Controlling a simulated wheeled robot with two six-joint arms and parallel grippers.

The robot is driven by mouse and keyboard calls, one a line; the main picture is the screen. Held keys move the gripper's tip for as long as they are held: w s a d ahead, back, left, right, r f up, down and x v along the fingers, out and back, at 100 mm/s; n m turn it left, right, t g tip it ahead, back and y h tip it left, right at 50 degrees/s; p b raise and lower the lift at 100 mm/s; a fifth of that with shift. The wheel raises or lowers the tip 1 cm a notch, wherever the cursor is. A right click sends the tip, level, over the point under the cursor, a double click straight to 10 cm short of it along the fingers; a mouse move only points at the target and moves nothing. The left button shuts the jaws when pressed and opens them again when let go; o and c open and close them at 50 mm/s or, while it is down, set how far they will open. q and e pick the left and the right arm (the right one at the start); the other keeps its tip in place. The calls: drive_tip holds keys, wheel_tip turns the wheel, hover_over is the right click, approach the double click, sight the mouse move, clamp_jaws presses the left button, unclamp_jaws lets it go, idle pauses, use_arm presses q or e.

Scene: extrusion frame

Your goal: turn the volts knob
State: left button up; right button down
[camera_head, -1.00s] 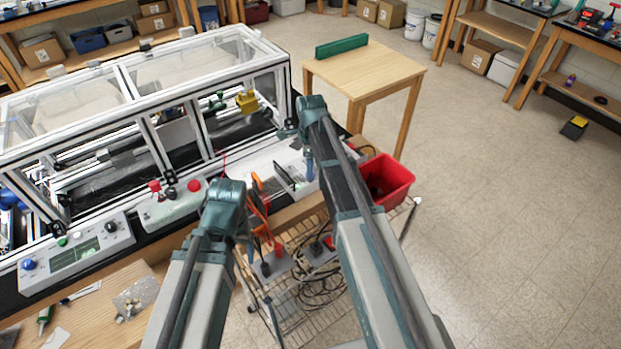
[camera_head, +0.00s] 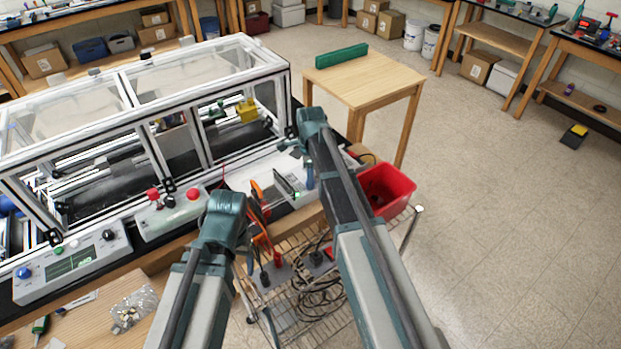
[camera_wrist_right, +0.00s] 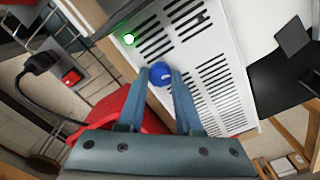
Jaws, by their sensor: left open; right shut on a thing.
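The knob is blue and round (camera_wrist_right: 161,74), on the white vented face of a power supply (camera_wrist_right: 208,70) in the right wrist view. A lit green light (camera_wrist_right: 129,39) sits to its upper left. My right gripper (camera_wrist_right: 165,76) has its two fingertips on either side of the knob, shut on it. The knob's label cannot be read. In the head view my right gripper (camera_head: 309,172) points down at the supply on the bench, its tips partly hidden. My left gripper (camera_head: 243,240) hangs in front of the bench edge, apart from the supply; its fingers are hardly visible.
A red bin (camera_head: 388,190) stands right of my right arm. Orange-handled tools (camera_head: 257,190) lie between the arms. A clear-walled framed enclosure (camera_head: 150,100) fills the bench at left. A wire cart (camera_head: 300,295) with cables stands below. A black plug (camera_wrist_right: 40,62) shows in the wrist view.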

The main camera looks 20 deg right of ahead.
drive_tip(key=n, duration=0.3)
drive_tip(key=shift+n, duration=0.4)
drive_tip(key=n, duration=0.4)
drive_tip(key=shift+n, duration=0.3)
drive_tip(key=n, duration=0.3)
drive_tip(key=shift+n, duration=2.1)
drive_tip(key=c, duration=0.6)
unclamp_jaws()
drive_tip(key=shift+w, duration=0.1)
